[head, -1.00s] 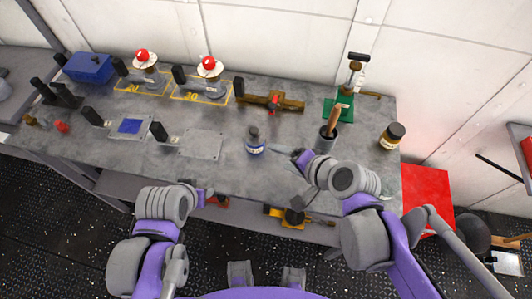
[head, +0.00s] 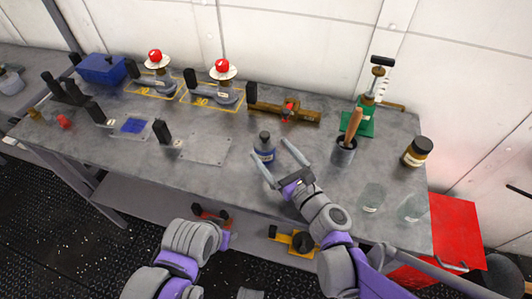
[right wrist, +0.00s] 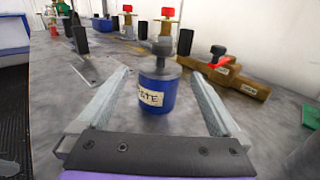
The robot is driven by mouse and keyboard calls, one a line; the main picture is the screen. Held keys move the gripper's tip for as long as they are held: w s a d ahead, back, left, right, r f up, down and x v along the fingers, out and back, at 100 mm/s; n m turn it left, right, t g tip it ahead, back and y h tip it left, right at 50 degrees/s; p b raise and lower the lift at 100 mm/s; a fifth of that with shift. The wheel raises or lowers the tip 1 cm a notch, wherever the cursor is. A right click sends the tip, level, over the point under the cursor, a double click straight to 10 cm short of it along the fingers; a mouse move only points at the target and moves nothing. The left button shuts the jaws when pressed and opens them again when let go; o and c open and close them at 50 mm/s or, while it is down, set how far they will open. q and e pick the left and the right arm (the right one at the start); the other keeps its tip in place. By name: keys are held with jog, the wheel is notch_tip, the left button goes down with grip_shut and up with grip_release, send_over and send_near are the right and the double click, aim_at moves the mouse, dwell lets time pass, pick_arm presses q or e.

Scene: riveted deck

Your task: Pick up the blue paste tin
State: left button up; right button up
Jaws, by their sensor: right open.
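The blue paste tin (head: 264,152) stands upright on the grey workbench, with a dark grey lid and knob. In the right wrist view the tin (right wrist: 157,92) carries a pale label with letters that read like "STE". My right gripper (head: 274,156) is open, its two long pale fingers reaching toward the tin. In the right wrist view the fingers (right wrist: 158,88) lie on either side of the tin, with gaps on both sides. My left arm shows at the bottom in the head view; its gripper jaws cannot be made out.
A dark cup with a wooden-handled tool (head: 345,152) and a dark-lidded jar (head: 416,152) stand to the right. Clear glass jars (head: 372,198) are near the right front. A brown clamp-like fixture (head: 284,112) lies behind the tin. A grey plate (head: 206,149) lies to its left.

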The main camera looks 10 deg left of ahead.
aim_at(259, 139)
jog(key=shift+f, duration=0.95)
jog(key=shift+w+a+r, duration=0.1)
jog(key=shift+w+a, duration=0.2)
jog(key=shift+a, duration=0.05)
jog(key=x, duration=0.6)
jog(key=shift+w+a, duration=0.2)
jog(key=c, duration=1.5)
